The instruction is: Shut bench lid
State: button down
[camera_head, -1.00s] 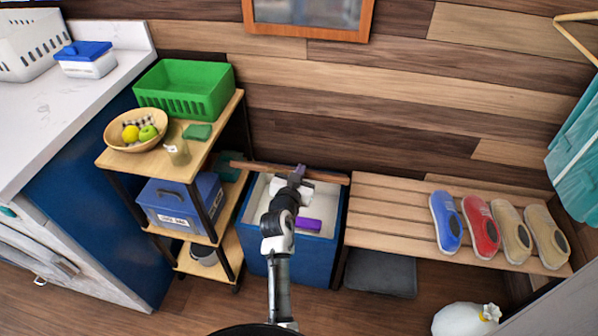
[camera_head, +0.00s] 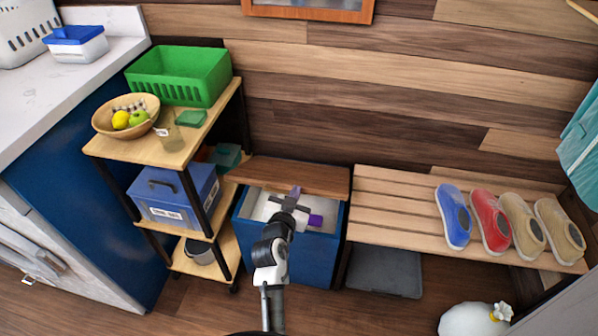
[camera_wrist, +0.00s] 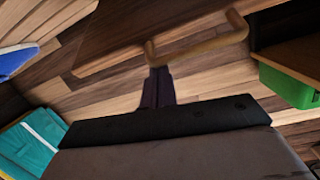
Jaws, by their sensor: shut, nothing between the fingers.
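The bench lid (camera_head: 290,174) is a brown wooden panel at the back of the blue storage bench (camera_head: 300,258). It stands part-way open, and the light interior shows in front of it. My gripper (camera_head: 295,191) is shut and empty, above the opening with its tips by the lid's front edge. In the wrist view the shut fingers (camera_wrist: 157,72) reach up to the lid's pale wooden bar handle (camera_wrist: 200,40), just beside or touching it; I cannot tell which. The lid's panel (camera_wrist: 140,22) shows behind the handle. My arm hides part of the bench's front.
A purple item (camera_head: 316,220) lies inside the bench. A shelf cart (camera_head: 165,150) with a green basket (camera_head: 185,75) stands close on the left. A slatted seat (camera_head: 390,205) with several shoes is on the right.

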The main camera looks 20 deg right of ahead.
notch_tip(320, 180, down, 6)
jog(key=s+a+b, duration=0.1)
jog(key=s+b, duration=0.1)
jog(key=b, duration=0.3)
jog(key=shift+s+a, duration=0.3)
jog(key=shift+a, duration=0.1)
